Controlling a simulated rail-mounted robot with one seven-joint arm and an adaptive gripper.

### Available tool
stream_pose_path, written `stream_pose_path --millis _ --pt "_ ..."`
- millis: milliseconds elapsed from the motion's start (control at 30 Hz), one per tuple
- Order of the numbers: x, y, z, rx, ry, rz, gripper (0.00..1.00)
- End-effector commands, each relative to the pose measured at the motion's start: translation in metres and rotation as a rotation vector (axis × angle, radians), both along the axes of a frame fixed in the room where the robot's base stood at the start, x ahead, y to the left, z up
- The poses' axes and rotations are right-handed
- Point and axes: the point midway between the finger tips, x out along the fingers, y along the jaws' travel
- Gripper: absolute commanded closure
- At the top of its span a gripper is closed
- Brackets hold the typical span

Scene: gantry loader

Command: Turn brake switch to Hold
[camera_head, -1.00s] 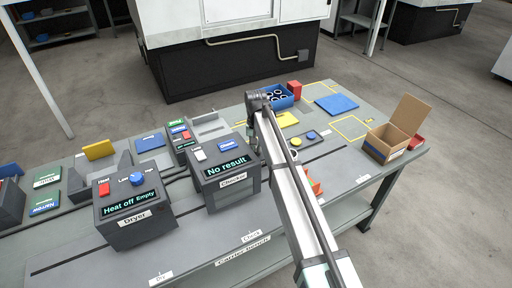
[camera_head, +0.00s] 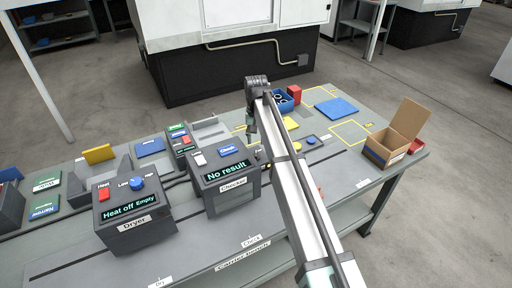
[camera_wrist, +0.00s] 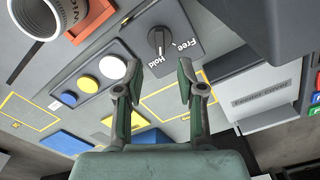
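In the wrist view the brake switch (camera_wrist: 159,42) is a black rotary knob on a dark grey plate. The words Free and Hold are printed beside it, Free to its right and Hold below it. A pale mark on the knob faces the lower side, but I cannot tell exactly which word it points at. My gripper (camera_wrist: 157,78) is open and empty, its two fingers spread below the knob in the picture and apart from it. In the head view my gripper (camera_head: 252,132) hangs behind the checker, and the arm hides the knob.
A panel beside the switch has white, yellow and blue round buttons (camera_wrist: 88,83). A grey block labelled Feeder lever (camera_wrist: 264,95) stands to the right in the wrist view. The checker (camera_head: 228,183), dryer (camera_head: 135,220) and open cardboard box (camera_head: 388,145) stand on the bench.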

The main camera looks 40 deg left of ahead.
Motion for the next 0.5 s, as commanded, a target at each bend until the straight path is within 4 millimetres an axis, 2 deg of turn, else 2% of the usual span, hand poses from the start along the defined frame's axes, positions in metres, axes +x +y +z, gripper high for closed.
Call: stream_pose_path --millis 33,200,500 --pt "0.001 0.001 0.011 0.001 -0.001 0.000 0.61" --pt "0.000 0.000 0.035 0.001 -0.001 0.000 0.61" --pt "0.000 0.000 0.049 0.000 0.000 0.000 0.61"
